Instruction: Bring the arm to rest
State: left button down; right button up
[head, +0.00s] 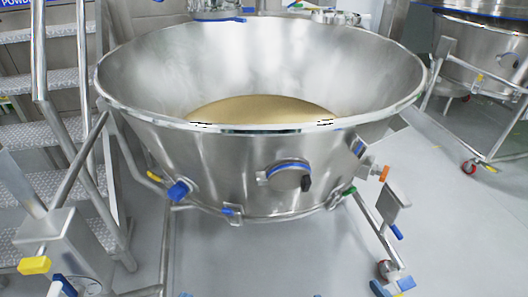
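Neither of my arms nor my grippers shows in the head view. A large open steel bowl (215,160) fills the middle of the view, with a mound of beige powder (262,109) inside. Two small dark marks show on its near rim, one left and one right of the middle; I cannot tell what they are.
The bowl stands on a tubular frame with blue, yellow and orange fittings. Metal stairs (50,80) with a handrail stand at the left. A second steel vessel (485,50) on a wheeled frame stands at the right. Grey floor (450,220) is clear between them.

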pick_arm(q)
notch_tip(320, 180, up, 7)
jog(key=d+g+p, duration=0.1)
jog(key=p, duration=1.7)
jog(key=shift+w+d+f, duration=0.15)
jog(key=shift+w+d, duration=0.1)
pick_arm(e)
jog(key=r+g, duration=0.2)
jog(key=r+g+h, duration=0.1)
jog(key=shift+w+a+r+n+g, duration=0.25)
jog(key=shift+w+n+g, duration=0.05)
